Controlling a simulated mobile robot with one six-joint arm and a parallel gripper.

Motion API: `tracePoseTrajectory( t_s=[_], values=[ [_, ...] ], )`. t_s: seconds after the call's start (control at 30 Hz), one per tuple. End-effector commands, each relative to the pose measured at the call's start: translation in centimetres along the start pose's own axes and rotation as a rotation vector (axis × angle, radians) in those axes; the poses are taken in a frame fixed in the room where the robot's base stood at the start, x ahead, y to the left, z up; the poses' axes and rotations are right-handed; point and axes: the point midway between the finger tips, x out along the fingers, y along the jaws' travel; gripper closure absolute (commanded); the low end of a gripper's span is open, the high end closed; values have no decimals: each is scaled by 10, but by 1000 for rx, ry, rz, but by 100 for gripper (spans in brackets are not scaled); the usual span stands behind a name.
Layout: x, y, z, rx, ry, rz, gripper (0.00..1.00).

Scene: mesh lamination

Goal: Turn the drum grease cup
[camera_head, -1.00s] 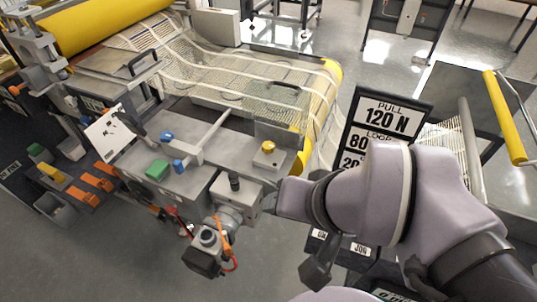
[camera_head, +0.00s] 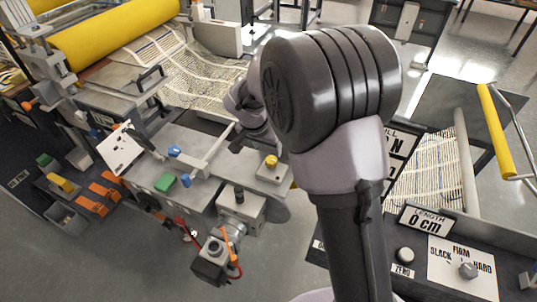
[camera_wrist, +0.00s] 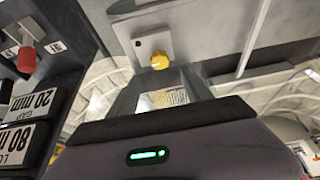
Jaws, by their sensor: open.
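A round yellow cap (camera_head: 271,161) stands on a small light square block at the machine's front right corner; it looks like the drum grease cup, though no label shows. It also shows in the wrist view (camera_wrist: 160,60), above the dark front of my gripper (camera_wrist: 160,118). In the head view my gripper (camera_head: 246,136) hangs over the machine deck, left of and slightly behind the yellow cap, apart from it. My gripper is open and empty. Its fingertips are hard to make out.
A motor-like unit (camera_head: 212,258) with cables juts out in front. Sign plates and a control panel (camera_head: 462,268) stand at right.

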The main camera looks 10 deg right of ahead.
Motion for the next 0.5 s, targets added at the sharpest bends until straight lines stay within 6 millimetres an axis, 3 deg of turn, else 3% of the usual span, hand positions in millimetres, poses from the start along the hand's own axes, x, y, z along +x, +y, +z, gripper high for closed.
tracePoseTrajectory(
  t_s=[0.03, 0.2, 0.33, 0.5],
  values=[
    [19, 1, 2, -1, -2, 2, 42],
    [65, 1, 1, 0, -1, 1, 42],
    [87, 0, 1, 0, -2, 0, 42],
    [97, 0, 0, 0, -1, -1, 42]
  ],
)
